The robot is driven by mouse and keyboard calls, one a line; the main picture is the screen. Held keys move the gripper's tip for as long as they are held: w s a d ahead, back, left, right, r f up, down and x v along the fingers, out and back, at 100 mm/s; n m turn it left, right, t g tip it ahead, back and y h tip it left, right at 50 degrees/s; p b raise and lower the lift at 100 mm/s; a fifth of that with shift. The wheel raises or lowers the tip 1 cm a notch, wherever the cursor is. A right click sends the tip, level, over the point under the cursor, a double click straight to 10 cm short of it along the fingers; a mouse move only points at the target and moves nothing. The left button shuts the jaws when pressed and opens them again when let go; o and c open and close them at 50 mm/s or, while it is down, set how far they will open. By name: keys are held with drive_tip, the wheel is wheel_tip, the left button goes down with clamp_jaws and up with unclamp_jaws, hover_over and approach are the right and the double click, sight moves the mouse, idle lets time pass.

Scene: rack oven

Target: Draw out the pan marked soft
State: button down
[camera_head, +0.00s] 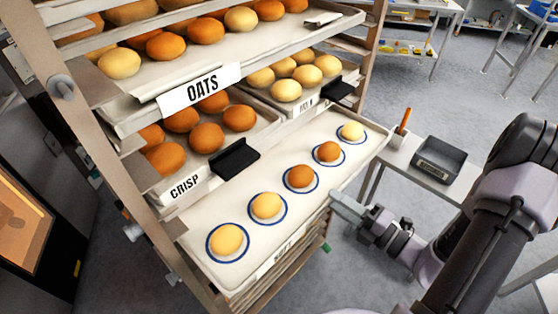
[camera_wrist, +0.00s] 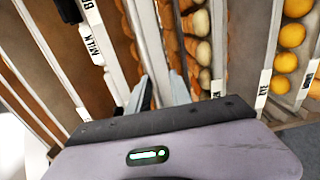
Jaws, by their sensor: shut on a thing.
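A long pale pan (camera_head: 214,205) juts out of the rack below the pan marked CRISP. It carries several round buns, each on a blue ring. The label on its front (camera_head: 277,256) is steeply foreshortened and seems to read SOFT. My gripper (camera_head: 337,203) is at the front side of this pan, right of the label, shut on it. The exact grip point is hidden in the head view. In the wrist view my gripper's two fingers (camera_wrist: 162,92) close on a pale pan edge, its label not readable there.
Above are the pans marked CRISP (camera_head: 186,187) and OATS (camera_head: 200,88), with buns; black handles (camera_head: 236,157) stick out. A side table with a dark tray (camera_head: 445,158) and an orange-handled tool (camera_head: 404,120) stands at right. An oven (camera_head: 25,220) is at left.

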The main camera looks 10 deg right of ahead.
drive_tip(key=shift+s+d, duration=0.45)
drive_tip(key=shift+s, duration=0.15)
drive_tip(key=c, duration=1.1)
unclamp_jaws()
